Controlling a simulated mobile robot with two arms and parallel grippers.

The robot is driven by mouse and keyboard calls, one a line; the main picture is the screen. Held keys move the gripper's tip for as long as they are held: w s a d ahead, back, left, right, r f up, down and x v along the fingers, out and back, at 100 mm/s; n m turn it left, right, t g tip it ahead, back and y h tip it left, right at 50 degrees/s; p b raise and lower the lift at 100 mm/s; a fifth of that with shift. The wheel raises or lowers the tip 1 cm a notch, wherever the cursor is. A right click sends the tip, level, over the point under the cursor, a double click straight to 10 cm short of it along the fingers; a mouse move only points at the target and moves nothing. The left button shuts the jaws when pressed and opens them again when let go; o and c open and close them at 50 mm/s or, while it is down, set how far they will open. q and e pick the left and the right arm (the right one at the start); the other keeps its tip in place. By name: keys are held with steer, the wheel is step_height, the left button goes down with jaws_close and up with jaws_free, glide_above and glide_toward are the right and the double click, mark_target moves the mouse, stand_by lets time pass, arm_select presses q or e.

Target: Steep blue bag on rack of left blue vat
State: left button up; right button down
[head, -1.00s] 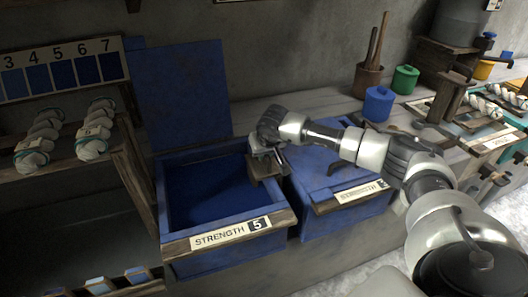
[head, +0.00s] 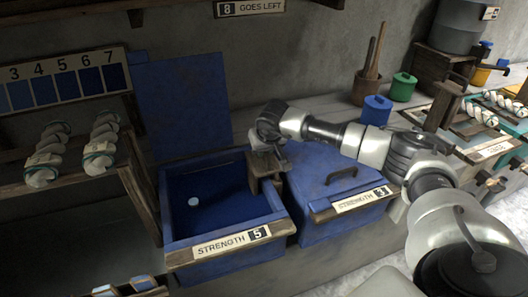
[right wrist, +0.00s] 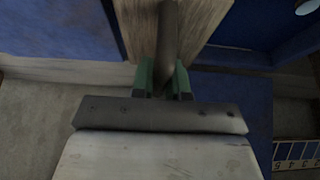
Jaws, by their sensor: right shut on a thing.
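The left blue vat (head: 227,257) stands open, its blue lid raised against the wall, with a "STRENGTH 5" plate in front. A small pale-blue round thing (head: 193,202) shows on the dark blue inside; I cannot tell whether it is the bag. It also shows at the right wrist view's top right edge (right wrist: 307,6). My right gripper (right wrist: 165,78) has green fingers shut on a dark rod-like handle (right wrist: 168,40) beside a wooden block (right wrist: 200,22). In the head view this block (head: 264,172) is at the vat's right rim. My left gripper is out of view.
A closed blue vat (head: 340,190) marked "STRENGTH 3" stands directly to the right. Skeins lie on the shelf (head: 75,172) at left, beneath a numbered shade chart (head: 60,82). Blue (head: 376,111) and green (head: 402,87) lidded pots stand behind my right arm.

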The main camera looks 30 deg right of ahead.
step_height(320, 180, up, 13)
steer(key=p, duration=0.8)
steer(key=shift+w+r, duration=0.1)
jaws_free()
stand_by(0.4)
step_height(320, 180, up, 7)
steer(key=p, duration=0.4)
steer(key=shift+p, duration=0.35)
steer(key=shift+f, duration=0.2)
